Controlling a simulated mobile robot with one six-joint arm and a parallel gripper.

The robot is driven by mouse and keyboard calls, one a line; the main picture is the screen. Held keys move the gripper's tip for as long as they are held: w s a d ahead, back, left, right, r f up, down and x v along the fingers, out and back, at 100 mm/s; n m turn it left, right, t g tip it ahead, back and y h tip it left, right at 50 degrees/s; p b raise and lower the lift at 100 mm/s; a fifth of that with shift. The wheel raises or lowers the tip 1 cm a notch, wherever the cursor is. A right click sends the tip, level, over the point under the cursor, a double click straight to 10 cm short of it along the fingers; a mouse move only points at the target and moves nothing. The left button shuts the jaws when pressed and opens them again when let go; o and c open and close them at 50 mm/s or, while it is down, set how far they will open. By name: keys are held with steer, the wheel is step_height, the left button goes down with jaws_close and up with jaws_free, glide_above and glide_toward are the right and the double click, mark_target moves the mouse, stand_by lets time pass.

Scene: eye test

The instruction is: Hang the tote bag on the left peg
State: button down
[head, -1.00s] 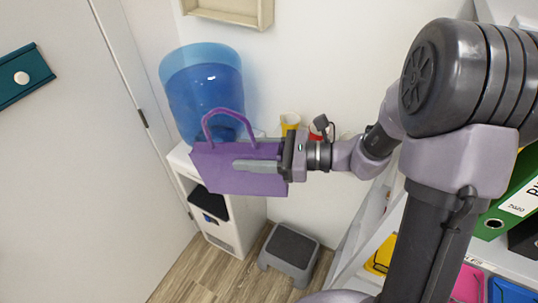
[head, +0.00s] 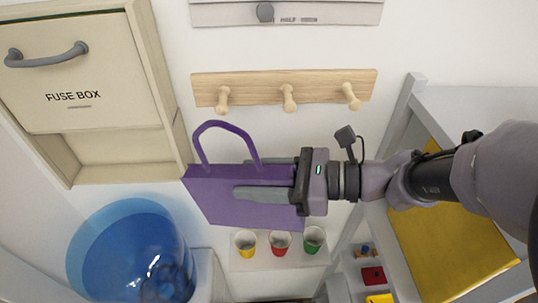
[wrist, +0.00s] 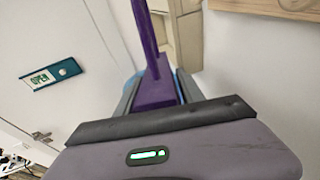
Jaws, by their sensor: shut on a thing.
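The purple tote bag (head: 215,196) hangs in my gripper (head: 262,180), its looped handle standing up above its top edge. My gripper is shut on the bag's right part, with one finger lying across the bag's near face. In the wrist view the bag (wrist: 156,92) shows edge-on between the fingers, its handle rising. The wooden rail (head: 255,92) on the wall carries three pegs: the left peg (head: 222,100), the middle peg (head: 289,98) and the right peg (head: 351,97). In the head view the handle's top lies just below the left peg; the depth between them is unclear.
A fuse box (head: 85,85) juts out left of the rail. A blue water bottle (head: 125,250) stands lower left. Yellow (head: 245,243), red (head: 279,243) and green (head: 313,239) cups stand below the bag. A shelf unit (head: 402,120) is at right.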

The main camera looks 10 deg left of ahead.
steer(key=shift+w, duration=0.5)
steer(key=shift+w+a+f, duration=0.1)
steer(key=shift+w+a, duration=0.15)
steer(key=shift+w, duration=0.3)
steer(key=shift+w+a+f, duration=0.1)
steer(key=shift+w+a, duration=0.1)
steer(key=shift+w, duration=0.35)
steer(key=w+a+f, duration=0.1)
steer(key=w+a, duration=0.1)
steer(key=w, duration=0.4)
steer(key=shift+w+f, duration=0.25)
steer(key=shift+w, duration=0.1)
steer(key=shift+f, duration=0.15)
